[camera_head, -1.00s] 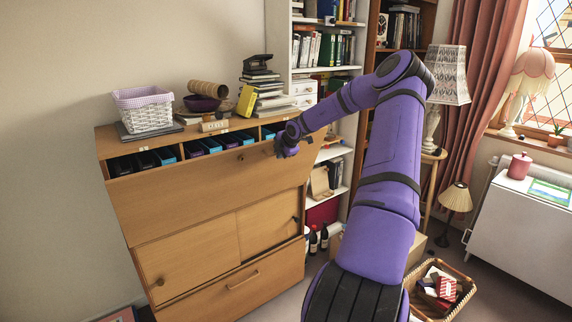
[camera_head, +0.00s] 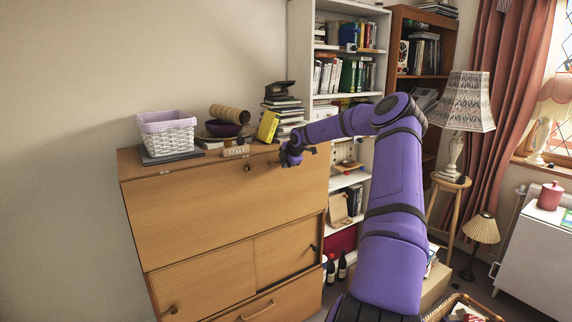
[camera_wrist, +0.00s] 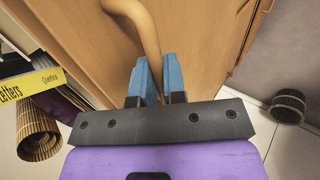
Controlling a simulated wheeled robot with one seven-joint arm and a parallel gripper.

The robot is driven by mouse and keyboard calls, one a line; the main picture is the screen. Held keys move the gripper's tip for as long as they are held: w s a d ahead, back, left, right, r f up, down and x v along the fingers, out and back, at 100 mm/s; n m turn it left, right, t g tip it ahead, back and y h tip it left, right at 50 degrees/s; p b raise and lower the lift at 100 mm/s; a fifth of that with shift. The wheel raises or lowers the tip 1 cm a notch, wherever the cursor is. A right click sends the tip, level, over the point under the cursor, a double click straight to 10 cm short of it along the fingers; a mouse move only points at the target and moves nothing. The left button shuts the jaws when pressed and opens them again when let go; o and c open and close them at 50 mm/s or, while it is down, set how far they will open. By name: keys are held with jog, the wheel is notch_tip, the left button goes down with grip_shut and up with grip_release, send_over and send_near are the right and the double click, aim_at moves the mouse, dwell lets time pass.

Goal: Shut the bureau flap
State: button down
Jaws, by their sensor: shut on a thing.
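The bureau flap (camera_head: 215,210) is a wide wooden panel on the upper front of the bureau. It stands upright, with its top edge at the bureau top, and hides the pigeonholes. I cannot tell whether a thin gap remains. My gripper (camera_head: 289,158) is at the flap's upper right. In the wrist view, the blue fingers of my gripper (camera_wrist: 158,82) are shut on the curved wooden flap handle (camera_wrist: 148,35). In the head view the handle is mostly hidden by my gripper.
On the bureau top stand a white basket (camera_head: 167,137), a purple bowl (camera_head: 222,129), a woven roll (camera_head: 229,114) and a book stack (camera_head: 284,105). Below the flap are sliding doors (camera_head: 205,285) and a drawer (camera_head: 272,307). A lamp (camera_head: 462,105) stands on a stool at right.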

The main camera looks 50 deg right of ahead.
jog(key=shift+w+r, duration=0.25)
jog(key=shift+r, duration=0.1)
jog(key=c, duration=1.2)
grip_release()
jog(key=v, duration=1)
jog(key=shift+s+r, duration=0.1)
jog(key=shift+s, duration=0.25)
